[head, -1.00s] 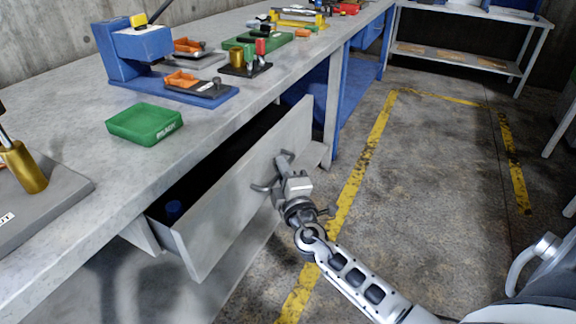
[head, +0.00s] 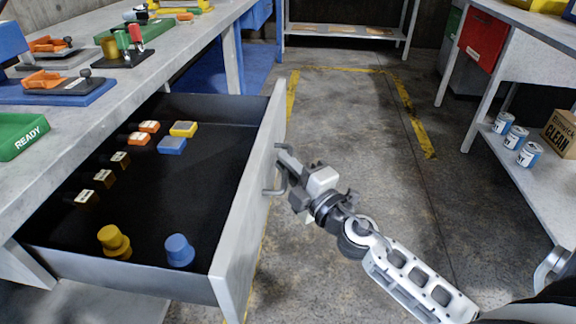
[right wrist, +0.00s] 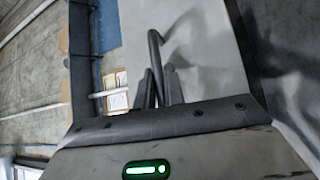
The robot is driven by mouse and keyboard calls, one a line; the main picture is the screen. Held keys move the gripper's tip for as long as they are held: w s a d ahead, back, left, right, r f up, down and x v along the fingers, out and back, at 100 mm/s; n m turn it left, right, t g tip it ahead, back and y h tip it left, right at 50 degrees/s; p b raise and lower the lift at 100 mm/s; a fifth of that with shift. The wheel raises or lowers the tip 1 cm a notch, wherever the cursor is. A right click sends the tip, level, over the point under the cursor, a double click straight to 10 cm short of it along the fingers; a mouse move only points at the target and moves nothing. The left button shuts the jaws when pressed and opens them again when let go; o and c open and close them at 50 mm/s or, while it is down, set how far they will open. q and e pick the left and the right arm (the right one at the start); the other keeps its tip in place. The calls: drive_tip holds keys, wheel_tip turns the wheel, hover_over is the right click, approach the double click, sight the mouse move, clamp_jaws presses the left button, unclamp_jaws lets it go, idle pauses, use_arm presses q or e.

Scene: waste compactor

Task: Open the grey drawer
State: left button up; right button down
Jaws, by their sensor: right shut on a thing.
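The grey drawer (head: 248,205) under the workbench is pulled far out, its dark inside showing. My right gripper (head: 284,172) is at the drawer's bar handle (head: 279,190), on the outer face of the front panel. In the right wrist view the two fingers are closed around the handle bar (right wrist: 155,50). My left gripper is not in view.
The workbench top (head: 105,90) carries a green READY tray (head: 18,135) and several fixtures. Across the aisle, a right-hand bench has a red panel (head: 483,38), with several cans (head: 515,137) and a cardboard box (head: 560,131) on its shelf. The floor between is clear.

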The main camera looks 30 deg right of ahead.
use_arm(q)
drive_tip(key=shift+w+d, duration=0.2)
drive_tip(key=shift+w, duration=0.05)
use_arm(e)
drive_tip(key=shift+s+d, duration=0.25)
drive_tip(key=c, duration=1.5)
unclamp_jaws()
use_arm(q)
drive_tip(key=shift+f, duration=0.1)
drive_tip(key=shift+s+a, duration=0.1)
